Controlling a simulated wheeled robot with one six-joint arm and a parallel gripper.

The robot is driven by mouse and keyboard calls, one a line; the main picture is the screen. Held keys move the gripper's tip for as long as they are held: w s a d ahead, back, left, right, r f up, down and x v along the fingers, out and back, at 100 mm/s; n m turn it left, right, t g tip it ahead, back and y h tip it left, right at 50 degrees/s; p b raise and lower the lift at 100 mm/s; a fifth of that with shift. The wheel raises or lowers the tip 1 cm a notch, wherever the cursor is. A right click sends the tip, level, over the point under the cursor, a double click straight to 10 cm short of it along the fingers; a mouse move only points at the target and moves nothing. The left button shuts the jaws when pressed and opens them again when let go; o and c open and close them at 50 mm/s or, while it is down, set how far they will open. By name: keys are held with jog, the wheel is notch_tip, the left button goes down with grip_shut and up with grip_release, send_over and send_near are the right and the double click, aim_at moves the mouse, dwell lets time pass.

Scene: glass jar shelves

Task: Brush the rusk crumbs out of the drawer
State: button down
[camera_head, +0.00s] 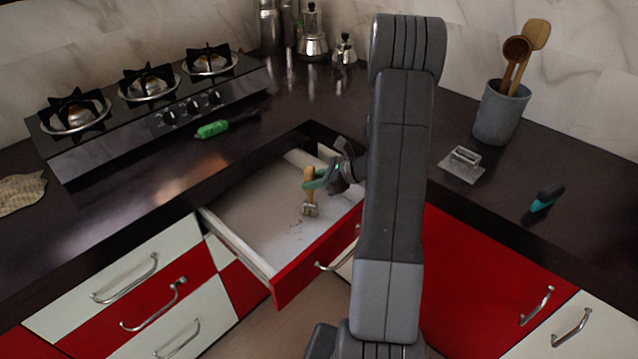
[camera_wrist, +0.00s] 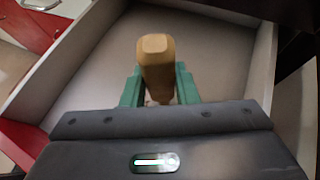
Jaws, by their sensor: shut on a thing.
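The drawer (camera_head: 255,211) is pulled open below the counter, with a pale floor and a red front. Small brown rusk crumbs (camera_head: 297,222) lie on its floor in the head view, near the brush bristles. My gripper (camera_head: 318,180) is inside the drawer area, shut on the wooden handle of a brush (camera_head: 309,190). The brush is roughly upright, its head down at or just above the drawer floor; I cannot tell if it touches. In the wrist view the handle end (camera_wrist: 156,58) stands between the green fingers (camera_wrist: 158,88). The brush head and crumbs are hidden there.
The drawer's side wall (camera_head: 238,246) and red front (camera_head: 300,271) bound the space. On the counter are a stove (camera_head: 150,112), a green-handled tool (camera_head: 212,130), a grey utensil pot (camera_head: 499,113), a metal tool (camera_head: 462,163) and a teal-and-black tool (camera_head: 546,200).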

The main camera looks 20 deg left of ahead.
jog(key=shift+a, duration=0.1)
jog(key=shift+s+b, duration=0.35)
jog(key=shift+s, duration=1.55)
jog(key=shift+s+d+b, duration=0.15)
jog(key=shift+s+b, duration=0.05)
jog(key=shift+s, duration=0.7)
jog(key=shift+s+d+b, duration=0.15)
jog(key=shift+s, duration=0.85)
jog(key=shift+s+d+b, duration=0.15)
jog(key=shift+s+b, duration=0.3)
jog(key=shift+s, duration=1.3)
jog(key=shift+w+p, duration=0.4)
jog(key=shift+w, duration=1.5)
